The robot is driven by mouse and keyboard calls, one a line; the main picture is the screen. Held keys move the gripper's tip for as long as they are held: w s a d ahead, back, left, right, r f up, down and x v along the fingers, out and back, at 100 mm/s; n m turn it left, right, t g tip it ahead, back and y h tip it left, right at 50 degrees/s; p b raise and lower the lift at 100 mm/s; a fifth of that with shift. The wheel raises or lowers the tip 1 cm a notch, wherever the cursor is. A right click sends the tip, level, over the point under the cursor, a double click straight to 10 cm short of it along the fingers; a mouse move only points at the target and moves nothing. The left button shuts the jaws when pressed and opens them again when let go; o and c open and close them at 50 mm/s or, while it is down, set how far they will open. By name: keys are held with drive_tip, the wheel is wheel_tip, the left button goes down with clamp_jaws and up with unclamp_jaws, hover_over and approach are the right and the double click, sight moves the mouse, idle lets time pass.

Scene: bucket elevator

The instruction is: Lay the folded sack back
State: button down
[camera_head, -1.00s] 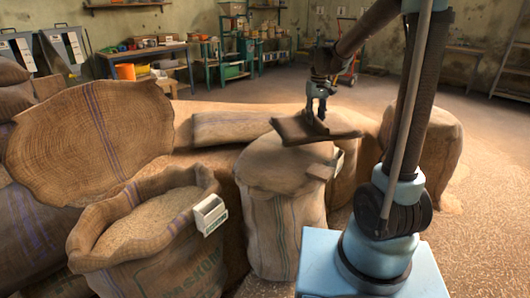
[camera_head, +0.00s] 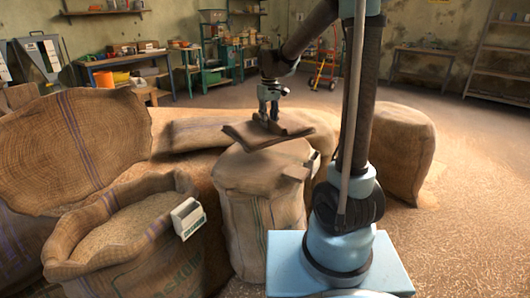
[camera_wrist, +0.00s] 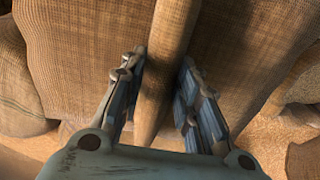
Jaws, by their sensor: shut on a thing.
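The folded sack (camera_head: 249,136) is a flat dark brown piece of burlap, pinched up along a ridge. My gripper (camera_head: 268,119) is shut on that ridge from above, pointing down. In the wrist view my gripper (camera_wrist: 160,95) has its fingers on either side of the ridge of the folded sack (camera_wrist: 170,40), with cloth spreading out to both sides. The folded sack is over the back of the top of a full, upright sack (camera_head: 258,215). I cannot tell whether its underside touches that top.
An open sack of grain (camera_head: 120,235) with a white box-like piece (camera_head: 187,217) on its rim stands at left. A small brown block (camera_head: 296,173) sits at the full sack's right edge. A lying sack (camera_head: 195,133) is behind; another sack (camera_head: 405,150) stands right. Floor is clear at far right.

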drive_tip(key=n, duration=0.1)
drive_tip(key=a+r+n, duration=0.1)
drive_tip(key=n, duration=0.1)
drive_tip(key=shift+r, duration=0.15)
drive_tip(key=shift+f, duration=4.95)
drive_tip(key=c, duration=1.2)
unclamp_jaws()
